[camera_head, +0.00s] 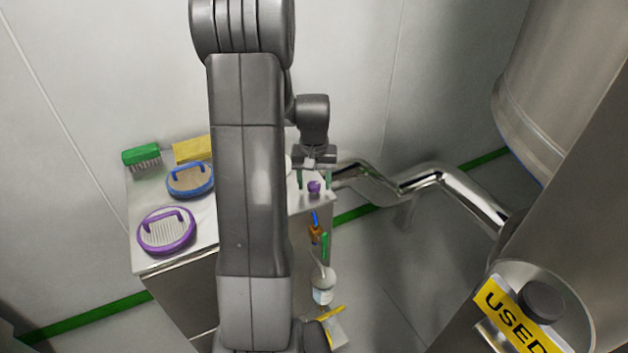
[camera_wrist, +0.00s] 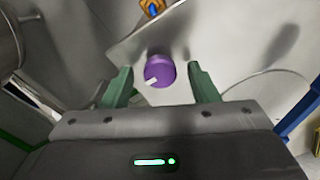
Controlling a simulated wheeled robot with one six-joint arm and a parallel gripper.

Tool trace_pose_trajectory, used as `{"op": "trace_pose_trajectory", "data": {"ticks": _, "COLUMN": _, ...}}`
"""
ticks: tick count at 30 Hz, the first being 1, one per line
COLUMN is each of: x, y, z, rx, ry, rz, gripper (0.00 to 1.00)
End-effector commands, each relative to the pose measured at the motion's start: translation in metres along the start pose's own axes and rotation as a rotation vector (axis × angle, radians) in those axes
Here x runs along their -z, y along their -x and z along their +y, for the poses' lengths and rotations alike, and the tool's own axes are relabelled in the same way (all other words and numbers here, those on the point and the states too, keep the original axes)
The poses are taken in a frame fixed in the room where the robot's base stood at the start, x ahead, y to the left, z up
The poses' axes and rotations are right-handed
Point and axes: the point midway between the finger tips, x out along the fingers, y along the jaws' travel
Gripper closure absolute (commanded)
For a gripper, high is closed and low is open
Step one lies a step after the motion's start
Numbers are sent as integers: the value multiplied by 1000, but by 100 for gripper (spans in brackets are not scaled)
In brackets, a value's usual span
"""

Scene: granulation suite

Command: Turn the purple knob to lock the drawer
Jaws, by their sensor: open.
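The purple knob (camera_head: 314,187) sits on the top of the metal cabinet (camera_head: 160,262), near its right edge. In the wrist view the knob (camera_wrist: 160,71) shows a white pointer mark aimed down and left. My gripper (camera_head: 314,181) is above the knob with its green fingers apart. In the wrist view the open fingers (camera_wrist: 160,88) stand to either side of the knob, with gaps between them and it. The drawer cannot be made out; my arm hides much of the cabinet.
On the cabinet top are a purple-rimmed sieve (camera_head: 167,232), a blue-rimmed sieve (camera_head: 190,180), a green brush (camera_head: 141,155) and a yellow item (camera_head: 192,149). A shiny pipe (camera_head: 440,180) runs to the right. A steel vessel with a yellow "USED" label (camera_head: 512,316) stands front right.

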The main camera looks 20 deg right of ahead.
Motion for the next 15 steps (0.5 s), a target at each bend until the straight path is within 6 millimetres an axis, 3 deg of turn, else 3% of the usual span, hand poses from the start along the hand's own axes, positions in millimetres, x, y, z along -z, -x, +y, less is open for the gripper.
{"op": "trace_pose_trajectory", "data": {"ticks": 4, "x": 0, "y": 3, "z": 0, "rx": 0, "ry": 0, "rz": 0, "gripper": 46}}
{"op": "trace_pose_trajectory", "data": {"ticks": 8, "x": 0, "y": 18, "z": 0, "rx": 0, "ry": 0, "rz": 3, "gripper": 46}}
{"op": "trace_pose_trajectory", "data": {"ticks": 15, "x": 1, "y": 72, "z": 0, "rx": 0, "ry": 0, "rz": 6, "gripper": 46}}
